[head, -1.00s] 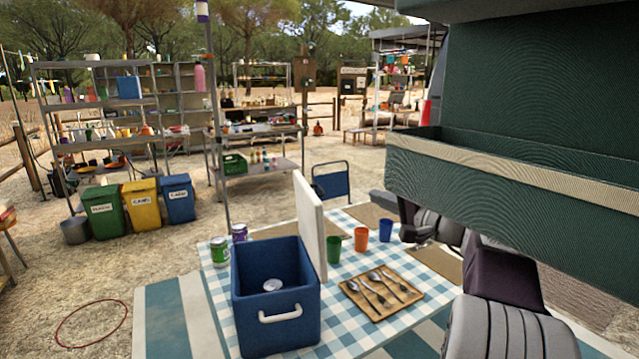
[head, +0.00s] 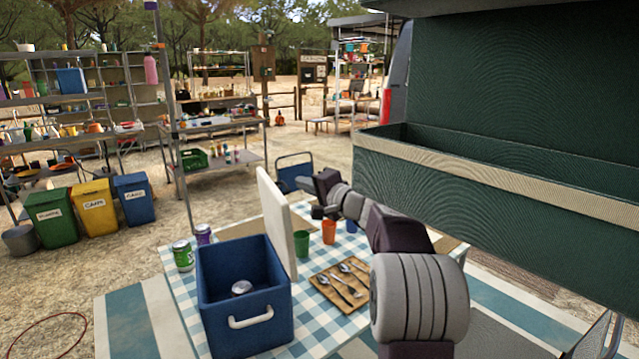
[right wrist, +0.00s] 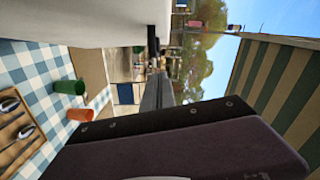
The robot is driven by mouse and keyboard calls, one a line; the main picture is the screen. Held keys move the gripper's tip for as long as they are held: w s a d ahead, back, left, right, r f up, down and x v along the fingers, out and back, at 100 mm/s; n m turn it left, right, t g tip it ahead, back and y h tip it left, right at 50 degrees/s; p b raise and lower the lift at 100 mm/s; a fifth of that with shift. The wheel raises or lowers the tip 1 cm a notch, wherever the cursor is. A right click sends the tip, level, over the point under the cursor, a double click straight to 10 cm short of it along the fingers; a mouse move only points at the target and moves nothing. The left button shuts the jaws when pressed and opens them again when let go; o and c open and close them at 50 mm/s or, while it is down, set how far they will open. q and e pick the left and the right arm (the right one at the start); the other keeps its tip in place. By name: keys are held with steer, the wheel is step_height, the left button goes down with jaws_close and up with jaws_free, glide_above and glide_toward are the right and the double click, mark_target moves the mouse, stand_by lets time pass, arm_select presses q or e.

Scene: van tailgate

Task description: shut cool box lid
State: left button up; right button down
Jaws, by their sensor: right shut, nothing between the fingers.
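The blue cool box (head: 222,318) stands on the checked cloth, with a white handle on its front and a round metal thing inside. Its white lid (head: 275,222) stands up, open, along the box's right side. My right gripper (head: 318,212) is shut and empty. It is just right of the lid's outer face, at about the lid's mid-height; I cannot tell whether it touches. In the right wrist view the lid (right wrist: 75,22) fills the upper left, close to the gripper. My left gripper is not in view.
Green (head: 301,244) and orange (head: 328,232) cups and a wooden board with spoons (head: 340,286) are right of the box. Two jars (head: 183,256) stand at its back left. The van's green ledge (head: 480,195) overhangs at the right.

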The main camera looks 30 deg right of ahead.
steer(key=shift+a+f, duration=0.2)
steer(key=shift+a, duration=0.6)
steer(key=shift+w+a, duration=0.1)
